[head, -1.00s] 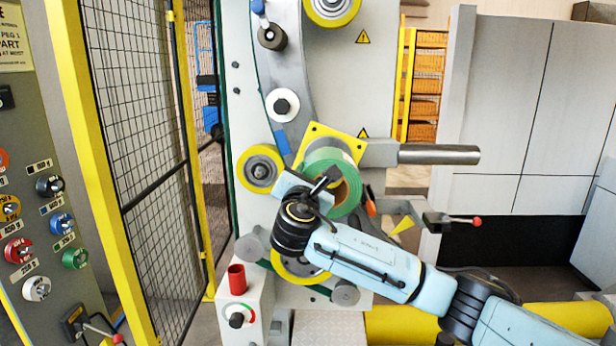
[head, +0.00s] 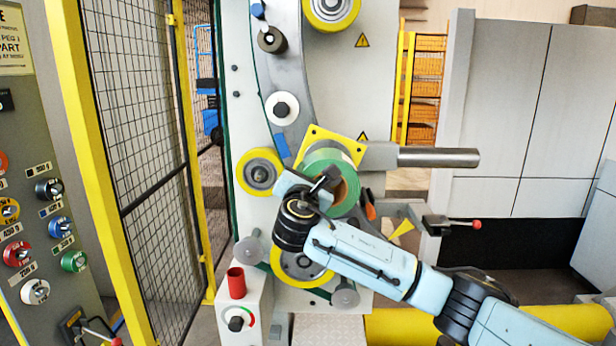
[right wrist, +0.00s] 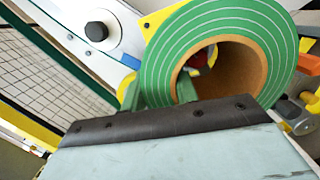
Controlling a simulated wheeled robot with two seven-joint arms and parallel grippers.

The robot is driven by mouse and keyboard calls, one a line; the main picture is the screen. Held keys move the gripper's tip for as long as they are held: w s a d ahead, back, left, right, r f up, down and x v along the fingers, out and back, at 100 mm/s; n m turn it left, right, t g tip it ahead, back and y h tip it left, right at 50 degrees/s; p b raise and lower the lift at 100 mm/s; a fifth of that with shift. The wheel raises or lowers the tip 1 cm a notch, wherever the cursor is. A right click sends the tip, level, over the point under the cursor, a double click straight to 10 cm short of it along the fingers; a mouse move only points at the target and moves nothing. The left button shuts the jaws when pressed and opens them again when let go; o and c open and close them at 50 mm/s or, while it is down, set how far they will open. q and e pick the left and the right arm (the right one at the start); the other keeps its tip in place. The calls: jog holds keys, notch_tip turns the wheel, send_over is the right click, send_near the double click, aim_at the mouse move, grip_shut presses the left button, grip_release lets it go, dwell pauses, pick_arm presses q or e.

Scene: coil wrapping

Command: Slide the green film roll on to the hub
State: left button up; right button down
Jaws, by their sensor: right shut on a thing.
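The green film roll (head: 330,167) has a brown cardboard core and is in front of the yellow square plate (head: 350,144) on the machine. In the right wrist view the roll (right wrist: 160,65) shows its striped green end and its open core, with something red and grey visible through it. My right gripper (head: 325,183) is shut on the roll at its near end. The hub itself is mostly hidden behind the roll, so I cannot tell how far the roll is around it. My left gripper is not in view.
A grey horizontal bar (head: 438,157) sticks out right of the plate. Yellow rollers (head: 259,172) stand left of the roll. A mesh fence (head: 150,130) and a knob panel (head: 35,200) are at the left.

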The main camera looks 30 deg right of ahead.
jog(key=shift+b+x, duration=0.4)
jog(key=shift+x, duration=2.95)
jog(key=c, duration=1)
grip_release()
jog(key=shift+w+a+f, duration=0.1)
jog(key=shift+a+f, duration=0.05)
jog(key=shift+a, duration=0.05)
jog(key=shift+c, duration=0.2)
jog(key=shift+o, duration=0.2)
jog(key=shift+f, duration=0.45)
jog(key=r+b+v, duration=0.1)
jog(key=b+v, duration=0.1)
jog(key=v, duration=1.1)
jog(key=shift+a+f, duration=0.15)
jog(key=shift+a, duration=0.1)
jog(key=shift+c, duration=0.4)
